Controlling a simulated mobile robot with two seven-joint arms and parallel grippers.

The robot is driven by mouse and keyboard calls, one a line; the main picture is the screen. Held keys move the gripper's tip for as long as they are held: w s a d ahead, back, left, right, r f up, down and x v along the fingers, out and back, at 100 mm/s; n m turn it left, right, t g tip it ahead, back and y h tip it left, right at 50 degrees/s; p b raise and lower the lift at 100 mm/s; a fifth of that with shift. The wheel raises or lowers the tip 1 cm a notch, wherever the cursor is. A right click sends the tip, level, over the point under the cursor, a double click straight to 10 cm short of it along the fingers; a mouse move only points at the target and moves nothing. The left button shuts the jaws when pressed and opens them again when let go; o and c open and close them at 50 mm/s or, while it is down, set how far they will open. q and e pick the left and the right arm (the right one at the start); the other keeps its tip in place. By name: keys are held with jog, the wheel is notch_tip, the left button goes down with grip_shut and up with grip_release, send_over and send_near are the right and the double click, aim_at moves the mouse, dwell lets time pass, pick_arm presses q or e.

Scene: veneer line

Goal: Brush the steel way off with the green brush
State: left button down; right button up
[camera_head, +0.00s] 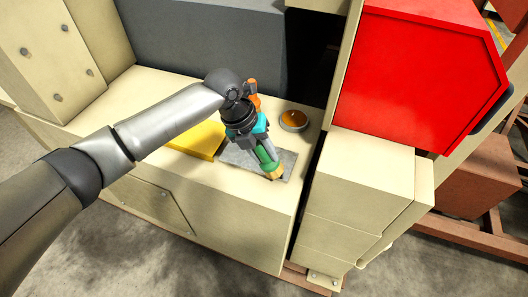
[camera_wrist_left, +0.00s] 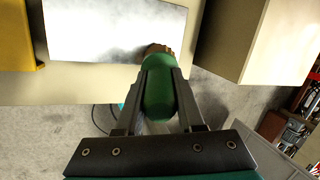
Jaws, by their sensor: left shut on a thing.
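The steel way (camera_head: 235,158) is a flat grey plate on the cream bench top, partly hidden by my left gripper. In the left wrist view the steel way (camera_wrist_left: 105,25) looks bright, with greyish smudges along its lower part. My left gripper (camera_head: 263,147) is shut on the green brush (camera_head: 267,158), near the plate's right part. In the left wrist view, the green brush (camera_wrist_left: 159,92) sits between both fingers, its brown tip over the plate's lower edge. I cannot tell whether the tip touches the plate. My right gripper is not in view.
A yellow block (camera_head: 196,141) lies left of the plate. A round orange-topped item (camera_head: 294,120) stands behind it, and an orange piece (camera_head: 252,92) shows behind my wrist. A cream cabinet (camera_head: 358,190) and a red housing (camera_head: 420,75) rise on the right.

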pick_arm(q)
jog(key=shift+w+f, duration=0.1)
jog(key=shift+f, duration=0.05)
jog(key=shift+w+d+b, duration=0.15)
jog(key=shift+w+b, duration=0.1)
jog(key=shift+b, duration=0.2)
jog(key=shift+w+d+b, duration=0.2)
jog(key=shift+w+b, duration=0.3)
jog(key=shift+w, duration=0.1)
jog(key=shift+w+d+b, duration=0.15)
jog(key=shift+w+b, duration=0.3)
jog(key=shift+w, duration=0.1)
jog(key=shift+w+d, duration=0.15)
jog(key=shift+w, duration=0.25)
jog(key=s+p, duration=0.1)
jog(key=s+a+p, duration=0.1)
jog(key=shift+s, duration=0.3)
jog(key=shift+s+a+p, duration=0.15)
jog(key=shift+s+p, duration=0.4)
jog(key=shift+p, duration=0.05)
jog(key=shift+s+f, duration=0.15)
jog(key=shift+f, duration=0.05)
